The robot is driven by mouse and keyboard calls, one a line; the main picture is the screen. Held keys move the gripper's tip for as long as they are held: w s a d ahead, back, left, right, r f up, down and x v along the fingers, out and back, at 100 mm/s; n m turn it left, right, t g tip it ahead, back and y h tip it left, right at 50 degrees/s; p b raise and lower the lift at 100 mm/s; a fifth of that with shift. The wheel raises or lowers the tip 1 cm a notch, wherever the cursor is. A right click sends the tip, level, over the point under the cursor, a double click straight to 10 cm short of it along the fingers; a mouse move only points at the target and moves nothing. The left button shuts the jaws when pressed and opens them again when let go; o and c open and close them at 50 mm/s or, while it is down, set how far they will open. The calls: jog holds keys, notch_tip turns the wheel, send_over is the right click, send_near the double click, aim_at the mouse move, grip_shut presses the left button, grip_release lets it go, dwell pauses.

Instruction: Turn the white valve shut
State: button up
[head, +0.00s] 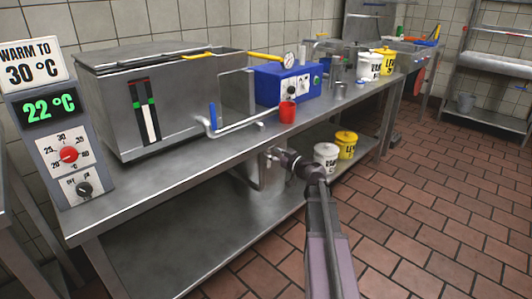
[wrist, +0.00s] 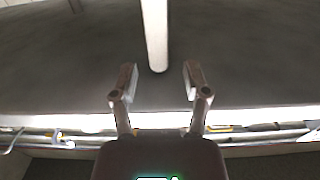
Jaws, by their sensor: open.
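I cannot make out a separate white valve handle in the head view. My gripper (head: 270,156) is at the counter's front edge, below and right of the blue lever. In the wrist view my gripper (wrist: 158,80) is open and empty. A pale rod (wrist: 155,35) comes down from the top of that view and ends just beyond the gap between the fingertips. I cannot tell whether it is part of the valve.
A red cup (head: 287,112) stands near the counter edge beside a blue control box (head: 287,83). The steel tank (head: 165,100) fills the counter's left. White (head: 326,157) and yellow (head: 346,145) tubs sit on the lower shelf. The tiled floor at right is clear.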

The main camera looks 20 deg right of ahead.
jog(key=shift+x, duration=1.15)
grip_shut()
jog(key=shift+a, duration=0.15)
